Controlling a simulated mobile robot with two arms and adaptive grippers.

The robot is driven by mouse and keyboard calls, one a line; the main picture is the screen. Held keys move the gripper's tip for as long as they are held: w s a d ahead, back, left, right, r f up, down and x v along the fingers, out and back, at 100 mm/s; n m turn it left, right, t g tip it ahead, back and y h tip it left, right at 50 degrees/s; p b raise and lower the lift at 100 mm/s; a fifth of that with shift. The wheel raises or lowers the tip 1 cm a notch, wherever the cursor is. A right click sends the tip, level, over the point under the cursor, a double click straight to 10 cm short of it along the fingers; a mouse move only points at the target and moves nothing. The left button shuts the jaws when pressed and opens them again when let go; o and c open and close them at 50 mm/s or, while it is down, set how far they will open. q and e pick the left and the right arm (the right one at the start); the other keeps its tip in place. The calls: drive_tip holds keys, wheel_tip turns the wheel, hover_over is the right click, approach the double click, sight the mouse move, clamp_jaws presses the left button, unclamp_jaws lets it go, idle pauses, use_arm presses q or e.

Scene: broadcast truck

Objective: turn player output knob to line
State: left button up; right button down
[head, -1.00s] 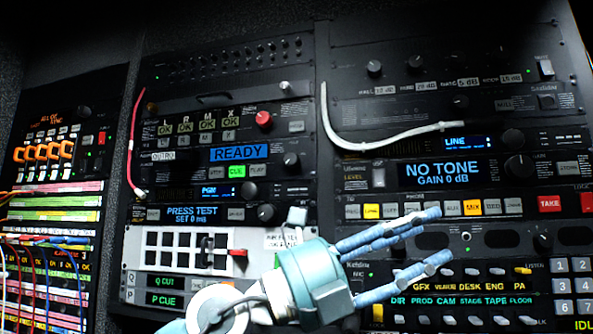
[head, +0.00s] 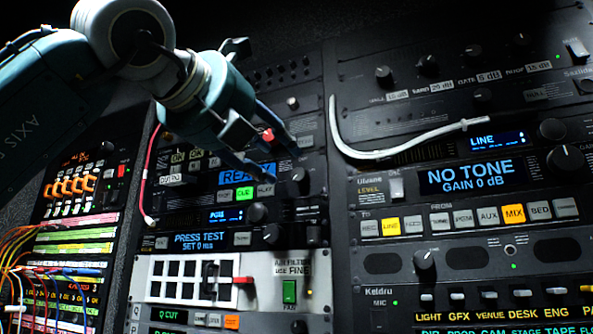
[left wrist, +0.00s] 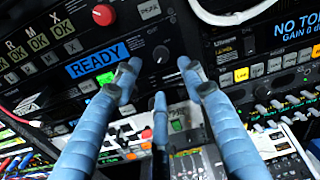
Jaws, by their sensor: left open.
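The player panel has a blue READY display (head: 247,173) and a lit green CUE key (head: 244,193). A dark round knob (head: 298,175) sits right of that display; its label is too small to read. It also shows in the left wrist view (left wrist: 160,54), between and beyond my spread fingertips, with no contact visible. My left gripper (head: 272,160) is open and empty in front of the player panel, its fingers reaching down and right from above. It also shows in the left wrist view (left wrist: 160,84). My right gripper is not in view.
A red knob (head: 267,136) is close behind my left fingers. At right are a white cable (head: 400,154), a LINE display (head: 483,140) and a NO TONE display (head: 456,176).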

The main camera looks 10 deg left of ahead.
sight(298, 175)
use_arm(q)
drive_tip(key=p+x, duration=0.2)
drive_tip(key=x, duration=0.5)
drive_tip(key=shift+w+d+p, duration=0.2)
drive_tip(key=shift+w+p, duration=0.2)
drive_tip(key=shift+w, duration=0.35)
drive_tip(key=shift+d+f, duration=0.1)
clamp_jaws()
